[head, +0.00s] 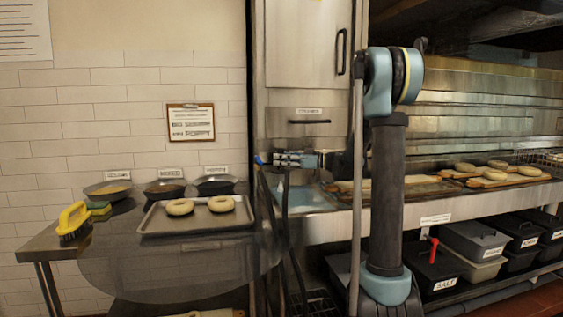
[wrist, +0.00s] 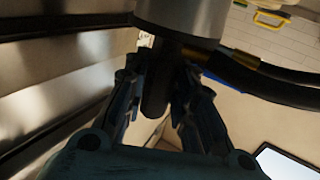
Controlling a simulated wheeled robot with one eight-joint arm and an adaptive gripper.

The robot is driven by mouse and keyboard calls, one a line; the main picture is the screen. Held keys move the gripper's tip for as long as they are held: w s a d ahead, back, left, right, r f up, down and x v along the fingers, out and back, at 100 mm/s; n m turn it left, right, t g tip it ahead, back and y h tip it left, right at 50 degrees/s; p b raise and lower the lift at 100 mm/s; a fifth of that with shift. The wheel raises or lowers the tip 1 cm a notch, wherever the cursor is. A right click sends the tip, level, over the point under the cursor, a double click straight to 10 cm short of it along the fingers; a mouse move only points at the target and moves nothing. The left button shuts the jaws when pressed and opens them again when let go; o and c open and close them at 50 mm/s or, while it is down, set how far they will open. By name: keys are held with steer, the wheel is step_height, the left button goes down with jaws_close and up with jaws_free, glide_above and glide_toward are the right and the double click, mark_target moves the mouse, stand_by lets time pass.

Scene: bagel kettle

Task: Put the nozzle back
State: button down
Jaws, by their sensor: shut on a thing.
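My gripper (head: 280,160) is at mid-height in front of the steel cabinet, left of my arm column, with its fingers pointing left. In the wrist view its two fingers (wrist: 165,80) are closed around the dark shaft of the nozzle (wrist: 157,92). A wide metal cylinder (wrist: 180,14) sits at the top beyond the fingertips, close to the nozzle; I cannot tell whether they are joined. A black hose (wrist: 275,86) with a brass-coloured fitting runs off to the right. In the head view a blue tip (head: 258,160) shows just left of the fingers, and dark hose (head: 266,205) hangs below.
A steel table at left carries a baking tray (head: 160,226) with two bagels, several dark bowls (head: 165,190) and a yellow brush (head: 72,220). At right, bagels (head: 497,174) lie on boards on the counter, above black lidded bins (head: 473,238). Steel surfaces stand close behind my gripper.

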steer(key=c, duration=1.3)
jaws_free()
steer(key=shift+d, duration=0.1)
